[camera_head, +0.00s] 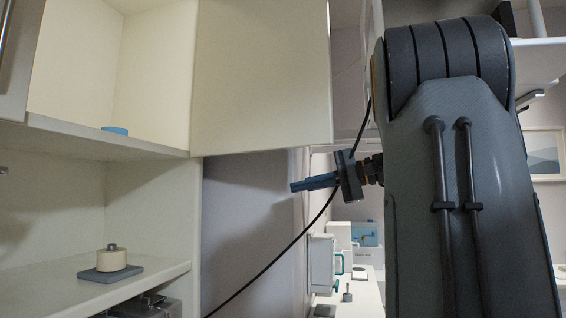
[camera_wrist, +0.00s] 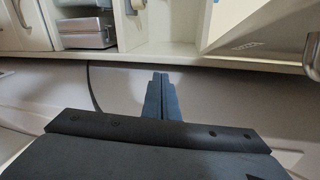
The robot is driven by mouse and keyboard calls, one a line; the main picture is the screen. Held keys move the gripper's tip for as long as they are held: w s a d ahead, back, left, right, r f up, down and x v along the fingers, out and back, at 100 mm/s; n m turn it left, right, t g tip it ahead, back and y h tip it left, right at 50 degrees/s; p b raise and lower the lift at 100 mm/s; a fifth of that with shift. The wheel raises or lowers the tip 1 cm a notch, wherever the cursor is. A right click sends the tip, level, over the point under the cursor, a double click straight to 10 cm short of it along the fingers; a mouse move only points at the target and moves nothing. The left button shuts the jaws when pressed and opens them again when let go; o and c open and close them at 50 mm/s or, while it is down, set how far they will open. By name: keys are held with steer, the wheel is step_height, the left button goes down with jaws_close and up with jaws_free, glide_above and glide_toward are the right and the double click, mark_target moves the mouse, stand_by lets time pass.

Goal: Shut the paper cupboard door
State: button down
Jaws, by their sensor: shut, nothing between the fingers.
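The open cupboard door (camera_head: 262,75) is a cream panel standing out from the upper cupboard, whose shelf edge (camera_head: 150,142) and interior show to its left. I take it to be the paper cupboard door; no label shows on it in the head view. My gripper (camera_head: 296,187) has blue fingers, shut and empty. In the head view it appears below the door's bottom edge, pointing left, with no visible contact. In the wrist view the closed fingers (camera_wrist: 160,82) point toward a pale cabinet edge. A pale panel with a small label (camera_wrist: 255,32) shows at upper right there.
A blue round item (camera_head: 115,130) lies on the upper shelf. A cream roll on a grey base (camera_head: 112,261) stands on the lower shelf. A metal handle (camera_wrist: 312,52) shows at the wrist view's right edge. A white counter (camera_head: 355,297) stands behind my arm.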

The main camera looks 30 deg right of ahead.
mark_target(283, 148)
steer(key=s+d+r+n+t+y, duration=0.15)
steer(key=s+d+r, duration=0.3)
steer(key=r, duration=0.45)
steer(key=shift+t+h, duration=0.25)
steer(key=w+a+p, duration=0.1)
steer(key=a, duration=0.2)
steer(key=w+a+p, duration=0.1)
steer(key=w+a, duration=0.1)
steer(key=a, duration=0.1)
steer(key=w+a+p, duration=0.1)
steer(key=w+a, duration=0.1)
steer(key=a, duration=0.2)
steer(key=shift+w+r, duration=0.25)
steer(key=shift+r, duration=0.1)
